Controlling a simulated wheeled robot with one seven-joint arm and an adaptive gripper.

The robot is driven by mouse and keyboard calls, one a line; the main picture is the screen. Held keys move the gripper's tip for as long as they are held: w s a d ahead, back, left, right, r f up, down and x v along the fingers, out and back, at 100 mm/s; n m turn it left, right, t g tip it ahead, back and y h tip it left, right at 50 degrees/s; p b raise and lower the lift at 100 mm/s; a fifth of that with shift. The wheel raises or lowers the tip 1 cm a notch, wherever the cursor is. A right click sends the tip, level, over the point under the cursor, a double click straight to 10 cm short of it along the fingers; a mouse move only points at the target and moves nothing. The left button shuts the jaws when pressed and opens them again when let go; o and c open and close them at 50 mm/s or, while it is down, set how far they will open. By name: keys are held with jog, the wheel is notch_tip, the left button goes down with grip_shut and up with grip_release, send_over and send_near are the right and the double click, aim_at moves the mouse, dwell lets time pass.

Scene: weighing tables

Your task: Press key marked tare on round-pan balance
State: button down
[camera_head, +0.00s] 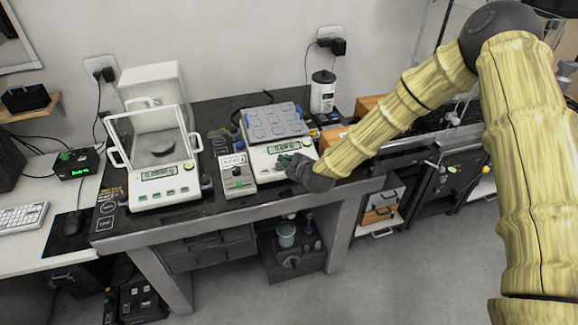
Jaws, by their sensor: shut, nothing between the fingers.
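The key markings are too small to read. A second white balance (268,158) stands to the right, with a grey-blue tray (273,122) on top that hides its pan.
A small grey device with a dark knob (238,171) stands between the two balances. A white canister (323,92) stands at the back right. The dark table (215,205) has a narrow bare strip in front.

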jog(key=shift+s+r, duration=0.1)
jog(key=shift+r, duration=0.3)
jog(key=r, duration=0.1)
jog(key=s+r+p, duration=0.1)
jog(key=r, duration=0.1)
jog(key=r+p, duration=0.1)
jog(key=shift+s+d+r, duration=0.2)
jog(key=shift+d+r, duration=0.05)
jog(key=shift+r, duration=0.15)
dwell(0.8)
